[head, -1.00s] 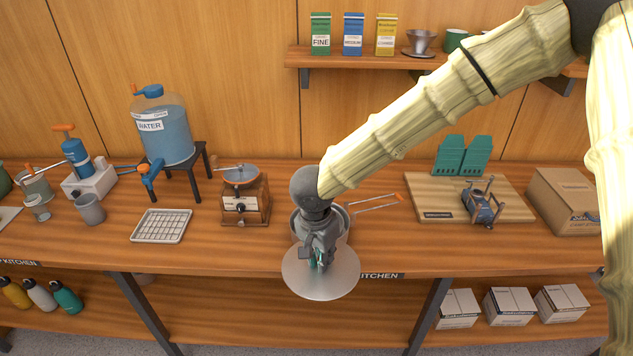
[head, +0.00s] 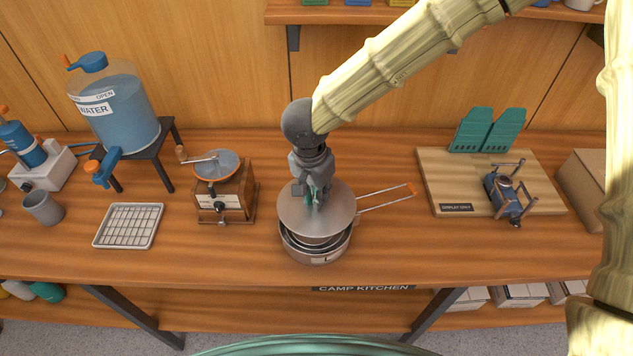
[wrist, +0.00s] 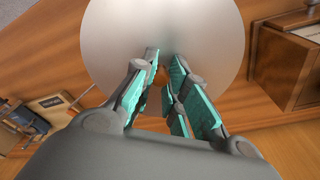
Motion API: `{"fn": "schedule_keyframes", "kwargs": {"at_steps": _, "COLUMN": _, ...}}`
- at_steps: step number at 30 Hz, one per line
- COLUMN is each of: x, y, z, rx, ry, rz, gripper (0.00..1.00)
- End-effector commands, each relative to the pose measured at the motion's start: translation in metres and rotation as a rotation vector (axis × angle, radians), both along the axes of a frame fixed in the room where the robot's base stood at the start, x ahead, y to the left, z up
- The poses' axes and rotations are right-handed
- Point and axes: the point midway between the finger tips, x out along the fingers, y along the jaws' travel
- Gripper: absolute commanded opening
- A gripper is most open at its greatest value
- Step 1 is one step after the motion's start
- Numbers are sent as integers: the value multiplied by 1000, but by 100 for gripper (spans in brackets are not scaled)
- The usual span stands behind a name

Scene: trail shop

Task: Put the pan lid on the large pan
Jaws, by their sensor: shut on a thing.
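The pan lid (head: 336,222) is a flat grey metal disc. My gripper (head: 315,202) is shut on its knob and holds it over the large pan (head: 322,257). The wrist view also shows the lid (wrist: 205,35), with an orange bit of the knob between the teal-padded fingers (wrist: 161,75). The large pan is a steel pot with a wire handle (head: 385,196) with an orange end pointing right. The lid covers the back of the pan; the pan's front rim shows below it. The lid sits toward the back, and I cannot tell whether it touches the rim.
A wooden grinder (head: 226,195) stands close left of the pan, with a wire rack (head: 128,226) and a water tank (head: 118,105) further left. A display board (head: 440,175) with a small stove (head: 506,197) lies right. The counter in front is clear.

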Motion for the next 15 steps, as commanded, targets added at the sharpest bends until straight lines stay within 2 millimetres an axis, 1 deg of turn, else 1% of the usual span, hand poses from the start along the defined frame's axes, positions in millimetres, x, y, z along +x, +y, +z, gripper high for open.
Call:
{"fn": "schedule_keyframes", "kwargs": {"at_steps": 3, "x": 0, "y": 1, "z": -6, "rx": 0, "ry": 0, "rz": 2, "gripper": 0}}
{"fn": "schedule_keyframes", "kwargs": {"at_steps": 9, "x": 12, "y": 1, "z": -23, "rx": 1, "ry": 12, "rz": 1, "gripper": 0}}
{"fn": "schedule_keyframes", "kwargs": {"at_steps": 15, "x": 16, "y": 0, "z": -38, "rx": 1, "ry": 15, "rz": -1, "gripper": 0}}
